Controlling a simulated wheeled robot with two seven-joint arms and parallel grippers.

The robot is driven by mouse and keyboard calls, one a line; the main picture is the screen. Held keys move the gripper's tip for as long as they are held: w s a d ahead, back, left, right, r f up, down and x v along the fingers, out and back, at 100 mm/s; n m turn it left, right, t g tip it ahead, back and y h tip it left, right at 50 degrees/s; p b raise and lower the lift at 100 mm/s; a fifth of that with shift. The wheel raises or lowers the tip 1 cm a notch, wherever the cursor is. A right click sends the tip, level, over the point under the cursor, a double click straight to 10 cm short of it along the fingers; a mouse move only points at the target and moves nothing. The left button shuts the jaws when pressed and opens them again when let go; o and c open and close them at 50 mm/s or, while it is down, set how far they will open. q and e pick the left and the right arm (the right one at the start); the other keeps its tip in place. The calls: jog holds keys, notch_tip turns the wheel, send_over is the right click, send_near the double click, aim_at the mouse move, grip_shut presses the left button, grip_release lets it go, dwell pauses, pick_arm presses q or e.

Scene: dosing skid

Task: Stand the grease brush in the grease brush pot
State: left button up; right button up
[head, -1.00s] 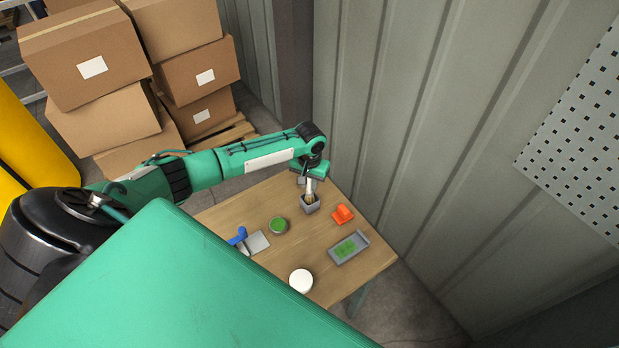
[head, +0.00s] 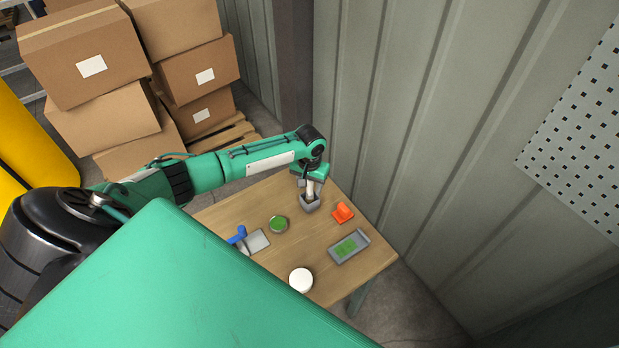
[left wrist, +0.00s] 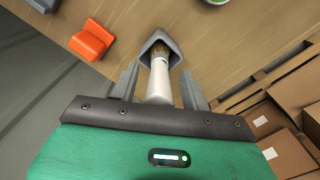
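The grease brush (left wrist: 159,84) has a pale handle and brownish bristles; its bristle end is down inside the grey, square-mouthed grease brush pot (left wrist: 171,43). In the head view the pot (head: 310,204) stands on the table's far side, with the brush handle (head: 312,188) rising from it. My left gripper (left wrist: 160,85) is around the handle, one finger on each side. Gaps show between fingers and handle, so it looks open. In the head view my left gripper (head: 312,178) is just above the pot. My right gripper is not in view.
On the wooden table (head: 328,280) are an orange part (head: 342,212), a grey tray with a green pad (head: 349,246), a round green-topped tin (head: 278,224), a white round lid (head: 301,280) and a blue-handled scraper (head: 240,236). A corrugated wall (head: 430,120) stands behind.

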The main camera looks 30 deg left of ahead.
pick_arm(q)
notch_tip(320, 180, up, 13)
jog(key=b, duration=0.4)
jog(key=shift+f, duration=0.1)
jog(key=shift+r, duration=0.5)
